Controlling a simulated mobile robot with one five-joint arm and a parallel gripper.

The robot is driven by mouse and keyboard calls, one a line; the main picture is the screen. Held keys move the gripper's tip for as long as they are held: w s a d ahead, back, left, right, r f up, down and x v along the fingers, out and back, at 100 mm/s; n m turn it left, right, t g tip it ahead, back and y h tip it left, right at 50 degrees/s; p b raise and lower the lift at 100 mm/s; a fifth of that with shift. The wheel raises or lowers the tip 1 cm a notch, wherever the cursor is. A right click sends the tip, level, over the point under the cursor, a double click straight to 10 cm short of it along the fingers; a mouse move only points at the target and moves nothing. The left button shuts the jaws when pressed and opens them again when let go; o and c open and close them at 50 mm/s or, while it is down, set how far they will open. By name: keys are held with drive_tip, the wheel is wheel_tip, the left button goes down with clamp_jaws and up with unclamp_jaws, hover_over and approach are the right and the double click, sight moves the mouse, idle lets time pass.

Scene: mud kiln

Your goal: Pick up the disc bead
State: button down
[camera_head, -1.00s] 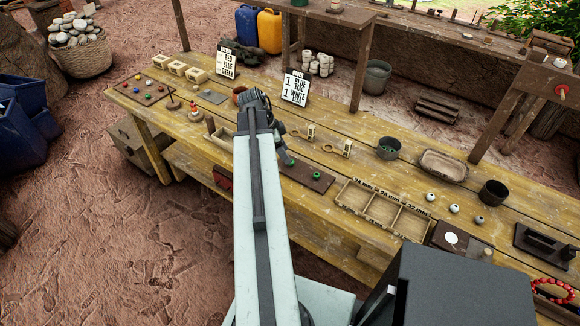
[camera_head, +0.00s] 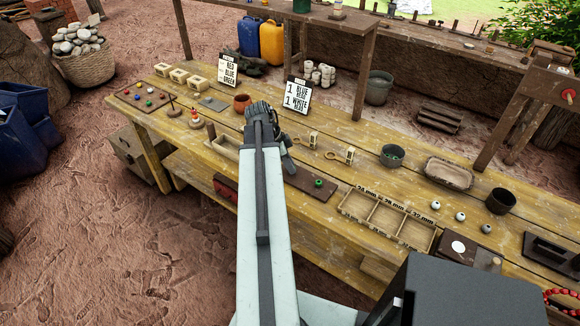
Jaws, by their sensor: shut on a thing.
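My gripper (camera_head: 288,166) hangs at the end of my dark wrist, over the left part of a small dark board (camera_head: 303,184) near the table's front edge. The fingertips are small here, and my arm covers part of the board. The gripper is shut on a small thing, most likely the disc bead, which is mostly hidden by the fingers. A green bead (camera_head: 319,183) lies on the board, right of my gripper and apart from it.
A wooden compartment tray (camera_head: 388,218) stands to the right, with several white beads (camera_head: 460,216) behind it. Sign cards (camera_head: 297,94), a dark cup with green beads (camera_head: 392,156) and an orange pot (camera_head: 242,103) stand farther back.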

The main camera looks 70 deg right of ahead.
wheel_tip(320, 180, up, 10)
drive_tip(key=p, duration=0.9)
drive_tip(key=shift+f, duration=0.15)
drive_tip(key=shift+r+p, duration=0.5)
drive_tip(key=shift+p, duration=0.05)
